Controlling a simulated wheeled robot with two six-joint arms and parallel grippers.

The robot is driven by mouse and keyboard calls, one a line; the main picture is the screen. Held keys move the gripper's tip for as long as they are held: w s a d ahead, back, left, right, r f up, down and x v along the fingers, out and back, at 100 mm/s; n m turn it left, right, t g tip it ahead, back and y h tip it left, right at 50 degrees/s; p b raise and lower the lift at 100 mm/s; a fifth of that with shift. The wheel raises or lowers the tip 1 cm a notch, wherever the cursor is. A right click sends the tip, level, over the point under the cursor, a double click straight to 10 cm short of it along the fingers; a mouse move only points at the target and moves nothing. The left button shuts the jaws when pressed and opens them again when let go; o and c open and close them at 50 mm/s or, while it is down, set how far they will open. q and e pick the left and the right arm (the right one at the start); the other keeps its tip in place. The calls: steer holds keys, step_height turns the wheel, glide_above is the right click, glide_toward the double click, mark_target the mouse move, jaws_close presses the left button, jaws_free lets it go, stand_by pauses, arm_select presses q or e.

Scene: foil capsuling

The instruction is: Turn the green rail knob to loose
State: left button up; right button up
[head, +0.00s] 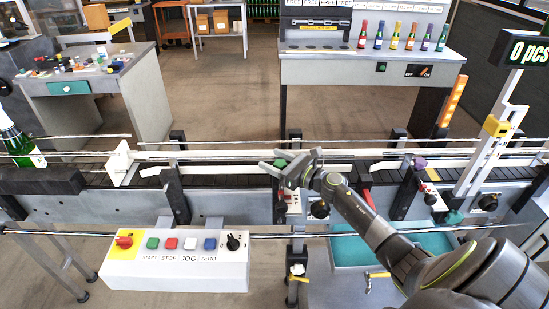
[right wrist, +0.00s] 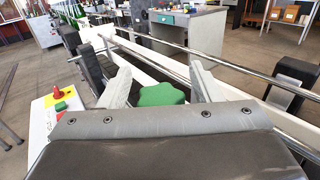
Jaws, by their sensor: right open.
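The green rail knob (right wrist: 160,94) is a lobed knob between and below the two fingers of my right gripper (right wrist: 156,72) in the right wrist view. The fingers are spread, with a visible gap on each side of the knob. In the head view, my right gripper (head: 298,170) hangs over the conveyor rail, and a bit of the green knob (head: 280,163) shows at its left. The gripper hides most of the knob there. I cannot tell how far the fingertips are above it. My left gripper is out of view.
A control box (head: 178,268) with coloured buttons stands in front of the conveyor. A purple knob (head: 419,164) sits further right on the rail. A green bottle (head: 17,142) stands at the far left. A teal tray (head: 350,252) lies below my right arm.

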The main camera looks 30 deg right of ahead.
steer(key=shift+w, duration=0.1)
steer(key=c, duration=1)
steer(key=shift+f+y+b, duration=0.2)
steer(key=shift+y+b, duration=0.1)
steer(key=shift+b, duration=0.45)
steer(key=n+g+y+b, duration=0.1)
steer(key=n+y+b, duration=0.1)
steer(key=b, duration=0.3)
steer(key=n+g+y+b, duration=0.1)
steer(key=g+y+b, duration=0.1)
steer(key=b, duration=0.3)
steer(key=a+n+g+y+b, duration=0.1)
steer(key=n+g+y+b, duration=0.1)
steer(key=b, duration=0.2)
steer(key=shift+s+f+n+b, duration=0.1)
steer(key=shift+s+n+b, duration=0.2)
steer(key=shift+b, duration=0.1)
steer(key=shift+r+n+g+y+b, duration=0.3)
steer(key=shift+g+y+b, duration=0.15)
steer(key=shift+b, duration=0.45)
steer(key=o, duration=1)
